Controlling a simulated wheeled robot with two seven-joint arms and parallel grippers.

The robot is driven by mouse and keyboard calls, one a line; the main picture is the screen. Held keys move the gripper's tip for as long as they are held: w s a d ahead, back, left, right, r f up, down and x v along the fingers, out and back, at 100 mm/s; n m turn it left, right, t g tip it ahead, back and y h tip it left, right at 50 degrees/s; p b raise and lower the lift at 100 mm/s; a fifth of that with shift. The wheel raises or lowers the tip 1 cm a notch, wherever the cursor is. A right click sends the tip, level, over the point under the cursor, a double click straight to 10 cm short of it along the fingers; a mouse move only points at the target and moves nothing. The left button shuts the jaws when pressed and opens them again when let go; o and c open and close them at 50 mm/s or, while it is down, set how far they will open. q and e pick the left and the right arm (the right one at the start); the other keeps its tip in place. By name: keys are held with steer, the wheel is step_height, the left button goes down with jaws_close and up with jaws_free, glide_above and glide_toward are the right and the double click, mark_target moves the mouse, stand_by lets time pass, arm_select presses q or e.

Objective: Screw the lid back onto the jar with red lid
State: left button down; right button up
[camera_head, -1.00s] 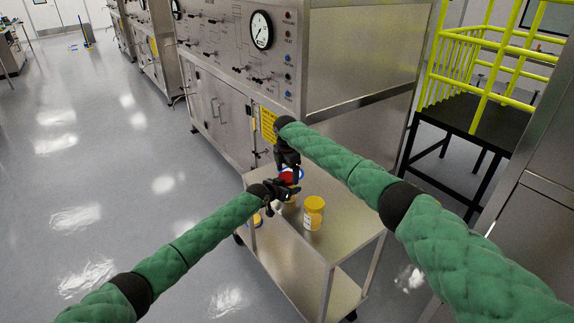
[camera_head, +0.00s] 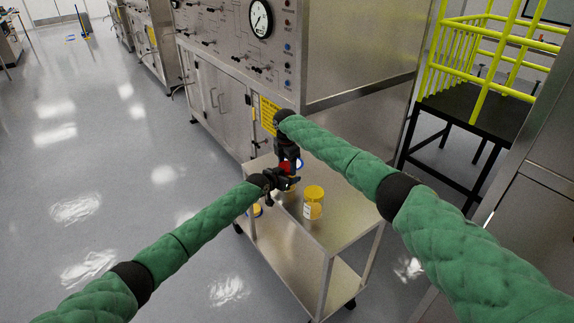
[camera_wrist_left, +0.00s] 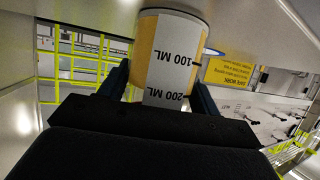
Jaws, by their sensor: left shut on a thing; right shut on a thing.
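My left gripper (camera_head: 281,183) is shut on the jar (camera_head: 289,186), which is mostly hidden by the gripper in the head view. The left wrist view shows the jar (camera_wrist_left: 172,55) between the two fingers, yellow with a white label marked 100 ML and 200 ML. My right gripper (camera_head: 287,158) is directly above and shut on the red lid (camera_head: 284,167), which is partly covered by the fingers. The lid is right over the jar; I cannot tell whether they touch.
A yellow-lidded jar (camera_head: 313,203) stands on the steel cart (camera_head: 335,228), just right of the grippers. A blue ring-like part (camera_head: 299,163) shows behind the right fingers. The steel cabinet (camera_head: 225,110) is close behind. The cart's front right is clear.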

steer(key=m, duration=0.3)
steer(key=o, duration=1.1)
steer(key=shift+r, duration=0.1)
steer(key=shift+s+r, duration=0.1)
steer(key=shift+r, duration=2.05)
steer(key=shift+o, duration=0.2)
